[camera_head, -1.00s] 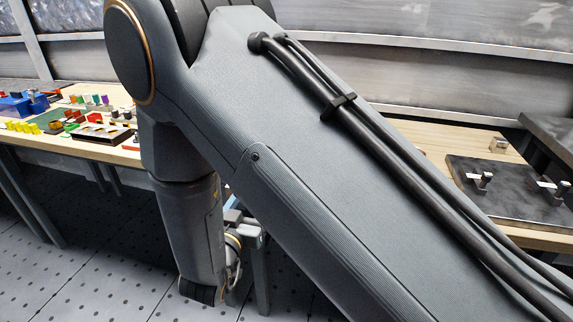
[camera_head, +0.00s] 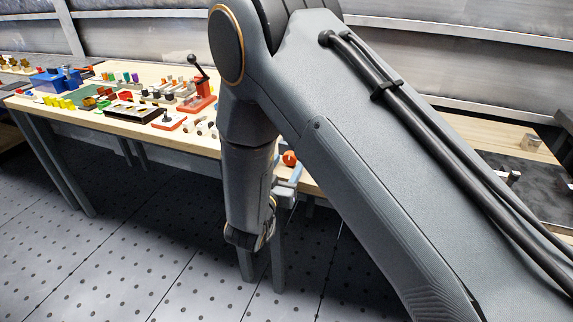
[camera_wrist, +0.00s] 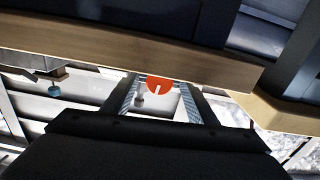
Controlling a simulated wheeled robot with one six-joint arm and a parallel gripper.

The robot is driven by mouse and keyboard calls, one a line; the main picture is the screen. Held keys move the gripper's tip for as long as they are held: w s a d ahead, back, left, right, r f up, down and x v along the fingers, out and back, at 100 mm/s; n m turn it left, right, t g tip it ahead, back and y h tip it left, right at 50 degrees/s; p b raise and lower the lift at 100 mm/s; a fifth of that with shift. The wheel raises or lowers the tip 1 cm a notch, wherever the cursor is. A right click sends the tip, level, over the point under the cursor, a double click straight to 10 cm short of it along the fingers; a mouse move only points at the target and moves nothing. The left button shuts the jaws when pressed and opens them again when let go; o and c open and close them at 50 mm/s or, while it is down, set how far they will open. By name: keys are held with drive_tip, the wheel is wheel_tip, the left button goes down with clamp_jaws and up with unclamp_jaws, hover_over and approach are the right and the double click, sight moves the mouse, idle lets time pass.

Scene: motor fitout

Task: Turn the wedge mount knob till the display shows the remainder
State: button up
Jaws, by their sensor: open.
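I cannot pick out the wedge mount or a display for certain in either view. A round orange-red part (camera_head: 290,158) shows at the bench's front edge in the head view, partly behind my arm; I cannot tell whether it is the knob. In the wrist view an orange-red disc with a pale notch (camera_wrist: 158,86) appears between my fingers, against the bench edge. My gripper (camera_wrist: 160,98) is open, with nothing seen held. In the head view my gripper (camera_head: 287,190) hangs low near the bench front, mostly hidden by my arm.
A wooden bench (camera_head: 85,117) carries a blue fixture (camera_head: 55,79), several yellow pieces (camera_head: 59,102), and a red lever device (camera_head: 200,92). A dark plate (camera_head: 530,185) lies on the bench at right. The perforated floor before the bench is clear.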

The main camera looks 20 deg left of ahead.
drive_tip(key=c, duration=1.1)
drive_tip(key=shift+m, duration=0.8)
drive_tip(key=o, duration=1.1)
drive_tip(key=s+b, duration=0.1)
drive_tip(key=s, duration=0.7)
drive_tip(key=shift+a, duration=0.35)
drive_tip(key=shift+w, duration=0.1)
